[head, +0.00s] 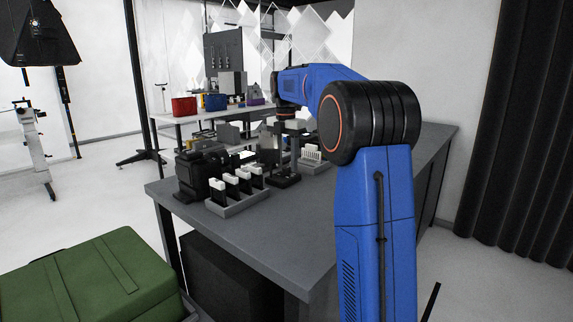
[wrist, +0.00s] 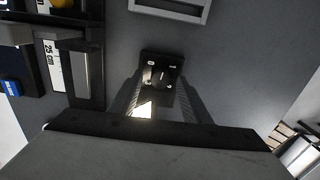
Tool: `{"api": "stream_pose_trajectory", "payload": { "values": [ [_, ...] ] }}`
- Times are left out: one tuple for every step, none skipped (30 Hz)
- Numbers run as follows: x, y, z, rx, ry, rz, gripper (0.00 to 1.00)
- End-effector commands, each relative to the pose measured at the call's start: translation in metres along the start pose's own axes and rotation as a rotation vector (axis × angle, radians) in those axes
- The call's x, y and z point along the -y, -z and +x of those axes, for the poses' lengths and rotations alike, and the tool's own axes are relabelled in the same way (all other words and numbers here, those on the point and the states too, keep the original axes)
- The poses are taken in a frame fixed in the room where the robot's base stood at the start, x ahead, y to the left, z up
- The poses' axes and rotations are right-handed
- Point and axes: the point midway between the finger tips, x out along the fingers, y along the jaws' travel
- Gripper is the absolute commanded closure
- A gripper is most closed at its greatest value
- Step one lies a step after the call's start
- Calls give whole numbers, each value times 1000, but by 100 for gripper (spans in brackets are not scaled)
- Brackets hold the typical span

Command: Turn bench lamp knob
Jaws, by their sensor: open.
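The bench lamp's small black base (wrist: 150,60) lies flat on the grey bench in the wrist view. A round dark knob (wrist: 163,77) with a light pointer line sits on it, with small white marks around it. My gripper (wrist: 160,88) is open, with one finger on each side of the knob; I cannot tell whether they touch it. A bright patch shows between the fingers, just below the knob. In the head view, my gripper (head: 290,126) is above the lamp base (head: 284,181), small and partly hidden among dark parts.
A rack with several white-topped items (head: 237,208) stands at the bench's front left, beside a black device (head: 196,175). A light grey slotted tray (head: 314,166) is right of the lamp. The front of the grey bench (head: 290,233) is clear. A green case (head: 90,280) is at lower left.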

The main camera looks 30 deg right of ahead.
Motion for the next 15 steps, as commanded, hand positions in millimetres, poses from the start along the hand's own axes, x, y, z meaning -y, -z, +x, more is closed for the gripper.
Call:
{"api": "stream_pose_trajectory", "payload": {
  "values": [
    [0, 0, 4, 0, 1, 0, 57],
    [0, 0, 6, 0, 0, 0, 57],
    [0, 0, 8, 0, 0, 0, 57],
    [0, 0, 9, 0, 0, 0, 57],
    [0, 0, 9, 0, 0, 0, 57],
    [0, 0, 10, 0, -1, 0, 57],
    [0, 0, 10, 1, -1, 0, 57],
    [0, 0, 11, 1, -1, 0, 57],
    [0, 0, 11, 1, -1, 0, 57],
    [0, 0, 11, 1, -1, 0, 57],
    [0, 0, 10, 1, -1, 0, 57],
    [0, 0, 10, 1, -1, 0, 57],
    [0, 0, 10, 1, -1, 0, 57],
    [0, 0, 10, 0, -1, 0, 59],
    [0, 0, 10, 1, -1, 0, 69]
  ]
}}
